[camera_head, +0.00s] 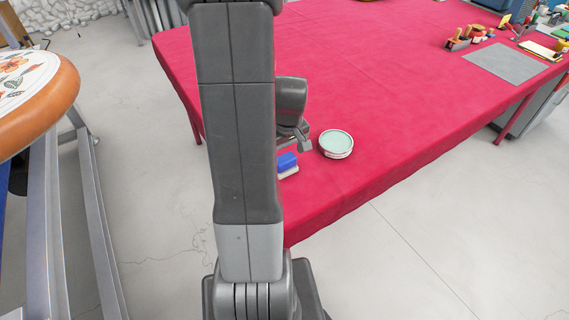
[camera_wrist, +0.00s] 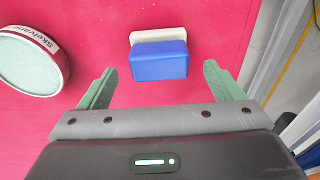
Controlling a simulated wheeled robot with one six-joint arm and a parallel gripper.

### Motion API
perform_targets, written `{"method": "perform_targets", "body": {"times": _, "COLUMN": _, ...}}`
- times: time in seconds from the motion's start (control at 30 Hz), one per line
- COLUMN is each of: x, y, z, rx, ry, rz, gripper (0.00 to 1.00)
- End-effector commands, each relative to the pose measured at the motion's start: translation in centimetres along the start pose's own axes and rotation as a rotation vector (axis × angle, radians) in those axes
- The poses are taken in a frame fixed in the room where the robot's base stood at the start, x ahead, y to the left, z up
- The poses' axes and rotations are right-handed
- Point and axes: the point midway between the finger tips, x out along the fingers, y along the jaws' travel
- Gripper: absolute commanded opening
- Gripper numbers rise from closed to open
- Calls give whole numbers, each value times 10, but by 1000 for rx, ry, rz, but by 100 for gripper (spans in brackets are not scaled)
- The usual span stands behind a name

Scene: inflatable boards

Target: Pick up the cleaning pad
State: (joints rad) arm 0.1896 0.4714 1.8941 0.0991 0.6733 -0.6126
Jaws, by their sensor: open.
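The cleaning pad (camera_wrist: 159,62) has a blue block and a whitish layer along one side. It lies on the red tabletop, and in the head view the pad (camera_head: 287,163) sits near the table's edge, partly hidden behind my arm. My gripper (camera_wrist: 160,80) is open in the wrist view, with its two green fingers spread wide on either side of the pad's near end. Nothing is between the fingertips except the pad just ahead. In the head view my gripper (camera_head: 302,143) is partly hidden by my arm and is near the pad.
A round tin (camera_head: 336,144) with a pale green top stands right of the pad; it also shows at left in the wrist view (camera_wrist: 30,62). The red table (camera_head: 400,100) is clear around them. A grey mat (camera_head: 505,63) and several small items lie at the far right.

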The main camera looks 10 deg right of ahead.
Motion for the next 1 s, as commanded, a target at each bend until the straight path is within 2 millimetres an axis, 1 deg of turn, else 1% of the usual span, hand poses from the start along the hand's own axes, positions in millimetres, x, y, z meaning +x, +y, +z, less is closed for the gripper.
{"method": "perform_targets", "body": {"times": 0.03, "x": 7, "y": 0, "z": 2, "rx": 1, "ry": -5, "rz": -3, "gripper": 87}}
{"method": "perform_targets", "body": {"times": 0.2, "x": 29, "y": 0, "z": 3, "rx": 1, "ry": -4, "rz": -3, "gripper": 87}}
{"method": "perform_targets", "body": {"times": 0.3, "x": 38, "y": 1, "z": 3, "rx": 1, "ry": -3, "rz": -2, "gripper": 87}}
{"method": "perform_targets", "body": {"times": 0.4, "x": 41, "y": 1, "z": 2, "rx": 0, "ry": -2, "rz": -1, "gripper": 87}}
{"method": "perform_targets", "body": {"times": 0.63, "x": 42, "y": 1, "z": 2, "rx": 0, "ry": -1, "rz": 0, "gripper": 87}}
{"method": "perform_targets", "body": {"times": 0.77, "x": 41, "y": 1, "z": 2, "rx": 0, "ry": -1, "rz": 0, "gripper": 62}}
{"method": "perform_targets", "body": {"times": 0.8, "x": 41, "y": 1, "z": 2, "rx": 1, "ry": -1, "rz": 0, "gripper": 54}}
{"method": "perform_targets", "body": {"times": 0.87, "x": 41, "y": 1, "z": 2, "rx": 1, "ry": -1, "rz": 0, "gripper": 42}}
{"method": "perform_targets", "body": {"times": 0.9, "x": 41, "y": 1, "z": 2, "rx": 1, "ry": -1, "rz": 0, "gripper": 39}}
{"method": "perform_targets", "body": {"times": 1.0, "x": 41, "y": 1, "z": 2, "rx": 1, "ry": -1, "rz": 0, "gripper": 38}}
